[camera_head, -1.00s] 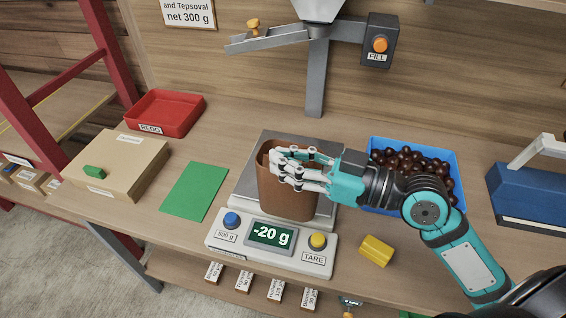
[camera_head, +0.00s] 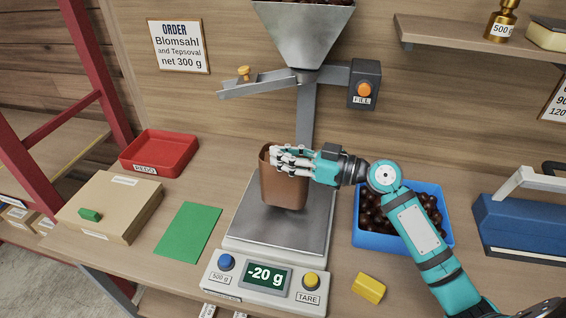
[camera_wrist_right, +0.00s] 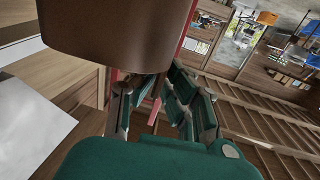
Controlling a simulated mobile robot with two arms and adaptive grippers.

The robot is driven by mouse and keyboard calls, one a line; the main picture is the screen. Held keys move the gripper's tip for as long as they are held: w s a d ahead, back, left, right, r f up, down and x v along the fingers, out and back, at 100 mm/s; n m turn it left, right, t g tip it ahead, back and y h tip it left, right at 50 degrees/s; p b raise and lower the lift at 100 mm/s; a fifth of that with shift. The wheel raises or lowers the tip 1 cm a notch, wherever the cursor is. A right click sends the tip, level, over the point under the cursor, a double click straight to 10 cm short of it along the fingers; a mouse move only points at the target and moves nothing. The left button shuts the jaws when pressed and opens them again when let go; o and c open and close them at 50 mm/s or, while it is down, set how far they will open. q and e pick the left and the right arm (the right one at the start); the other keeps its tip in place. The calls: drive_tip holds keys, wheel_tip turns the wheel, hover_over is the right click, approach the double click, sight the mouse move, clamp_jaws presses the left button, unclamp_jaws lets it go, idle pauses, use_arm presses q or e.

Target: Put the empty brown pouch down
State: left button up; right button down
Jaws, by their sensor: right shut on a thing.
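The brown pouch (camera_head: 284,190) is upright in my right gripper (camera_head: 292,160), whose pale fingers are shut on its upper right side. It is over the back part of the scale's metal plate (camera_head: 290,232), and its base looks clear of the plate. The scale display (camera_head: 265,275) reads -20 g. In the right wrist view the pouch (camera_wrist_right: 115,40) fills the top left, in front of the fingers (camera_wrist_right: 160,100). The inside of the pouch is hidden. My left gripper is not in view.
A steel hopper (camera_head: 302,32) and FILL button (camera_head: 364,90) are above and behind the pouch. A blue crate of chestnuts (camera_head: 388,240) stands right of the scale, a yellow block (camera_head: 369,289) in front. A green mat (camera_head: 188,232), cardboard box (camera_head: 128,208) and red tray (camera_head: 185,165) are left.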

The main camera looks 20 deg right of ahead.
sight(285, 173)
wheel_tip(285, 173, down, 2)
drive_tip(key=shift+f+p, duration=0.1)
drive_tip(key=shift+p, duration=0.4)
drive_tip(key=shift+f, duration=0.45)
drive_tip(key=shift+f, duration=0.15)
drive_tip(key=c, duration=1.5)
unclamp_jaws()
drive_tip(key=shift+o, duration=0.2)
